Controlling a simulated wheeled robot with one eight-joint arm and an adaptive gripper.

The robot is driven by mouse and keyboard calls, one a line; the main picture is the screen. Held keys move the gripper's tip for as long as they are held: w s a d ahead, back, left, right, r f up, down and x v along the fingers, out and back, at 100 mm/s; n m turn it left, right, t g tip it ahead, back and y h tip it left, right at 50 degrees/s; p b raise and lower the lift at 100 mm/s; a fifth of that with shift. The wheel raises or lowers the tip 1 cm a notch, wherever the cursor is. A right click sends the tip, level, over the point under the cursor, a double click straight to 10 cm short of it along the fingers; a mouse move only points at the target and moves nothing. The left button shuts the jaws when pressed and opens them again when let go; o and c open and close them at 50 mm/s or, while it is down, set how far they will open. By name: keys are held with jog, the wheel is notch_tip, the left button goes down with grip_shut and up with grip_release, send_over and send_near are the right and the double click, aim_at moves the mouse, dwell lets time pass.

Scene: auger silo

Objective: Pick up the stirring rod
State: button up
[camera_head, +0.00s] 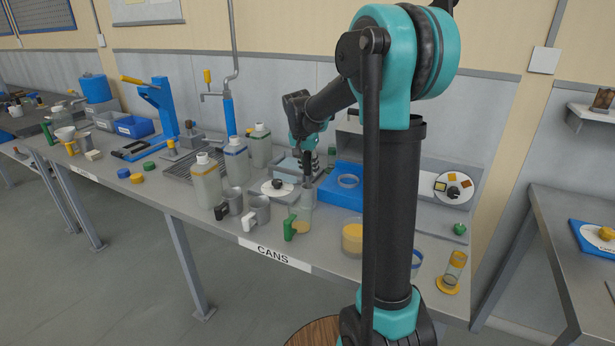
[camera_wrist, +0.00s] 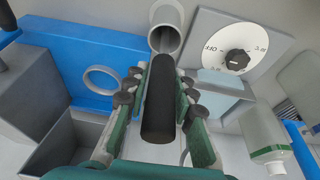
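The stirring rod (camera_wrist: 160,105) shows in the wrist view as a thick black shaft with its rounded near end toward my camera. It lies between the two green-padded fingers of my gripper (camera_wrist: 163,84), which sit close along both its sides and look closed on it. Its far end points to the grey open cylinder (camera_wrist: 168,38); I cannot tell whether it is inside. In the head view my gripper (camera_head: 306,156) points down above the bench, with the dark rod (camera_head: 307,174) below it over a tall clear jar (camera_head: 307,198).
A blue tray (camera_head: 338,194) with a ring stands right of the jar. Grey mugs (camera_head: 259,210), bottles (camera_head: 207,184) and a dial scale (camera_head: 276,188) crowd the left side. A yellow can (camera_head: 352,240) stands near the front edge. My arm hides part of the bench.

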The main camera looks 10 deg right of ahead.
grip_shut()
